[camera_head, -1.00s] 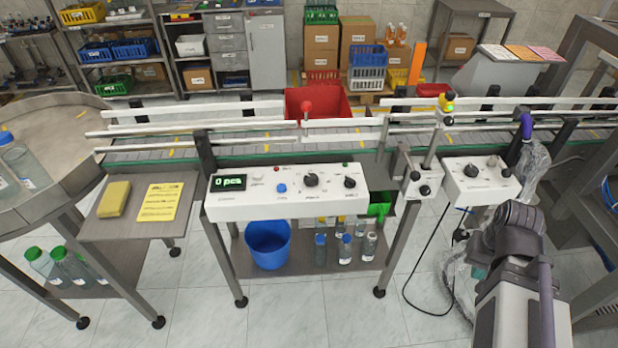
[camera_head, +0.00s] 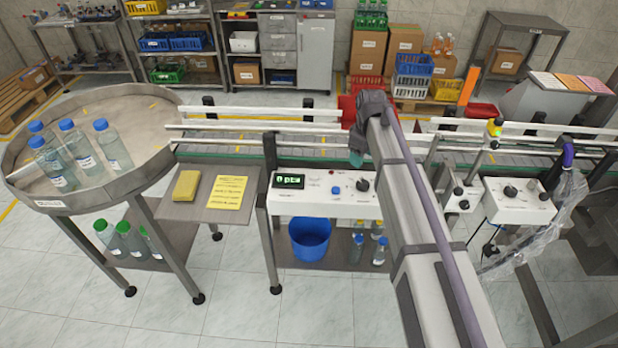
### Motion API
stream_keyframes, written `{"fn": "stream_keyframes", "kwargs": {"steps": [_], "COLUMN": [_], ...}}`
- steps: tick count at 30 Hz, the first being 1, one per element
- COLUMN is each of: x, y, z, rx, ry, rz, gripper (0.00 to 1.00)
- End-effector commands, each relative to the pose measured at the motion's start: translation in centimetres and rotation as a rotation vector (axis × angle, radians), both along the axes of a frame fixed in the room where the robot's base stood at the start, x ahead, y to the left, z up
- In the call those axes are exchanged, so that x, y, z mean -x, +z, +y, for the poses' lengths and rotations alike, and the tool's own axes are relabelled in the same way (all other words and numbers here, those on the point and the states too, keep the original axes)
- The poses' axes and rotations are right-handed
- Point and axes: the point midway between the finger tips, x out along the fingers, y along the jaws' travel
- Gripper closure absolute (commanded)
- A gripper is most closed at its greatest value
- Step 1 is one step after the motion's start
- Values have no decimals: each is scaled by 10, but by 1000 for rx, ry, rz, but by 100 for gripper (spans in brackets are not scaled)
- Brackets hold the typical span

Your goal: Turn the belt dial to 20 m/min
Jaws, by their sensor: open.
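The white control panel (camera_head: 318,205) on the conveyor front has a green-lit display (camera_head: 289,181), a blue button (camera_head: 336,190) and a black dial (camera_head: 363,185). The panel's right end, with a second dial seen earlier, is hidden behind my arm. A separate white box (camera_head: 516,203) to the right has another black dial (camera_head: 511,190). Labels and dial scales are too small to read, so I cannot tell which dial is the belt dial or its setting. My arm crosses in front of the panel. Its jaws are hidden behind my arm.
A round table (camera_head: 150,172) with several bottles stands left. A side shelf holds a yellow sponge (camera_head: 186,186) and a yellow sheet (camera_head: 228,191). The conveyor with its rails (camera_head: 250,126) runs behind the panel. A blue bucket (camera_head: 310,240) is below. Clear plastic wrap (camera_head: 560,205) hangs right.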

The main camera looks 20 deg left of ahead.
Motion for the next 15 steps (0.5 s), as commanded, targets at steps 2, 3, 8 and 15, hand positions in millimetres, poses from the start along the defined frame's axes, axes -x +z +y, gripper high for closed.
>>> {"fn": "stream_keyframes", "kwargs": {"steps": [2,3,8,15], "x": [1,2,3,3], "y": [-2,-2,-4,-39], "z": [-3,-3,-3,-3], "rx": [1,1,0,0], "ry": [91,121,143,140], "rz": [1,1,0,0], "gripper": [31,29,29,29]}}
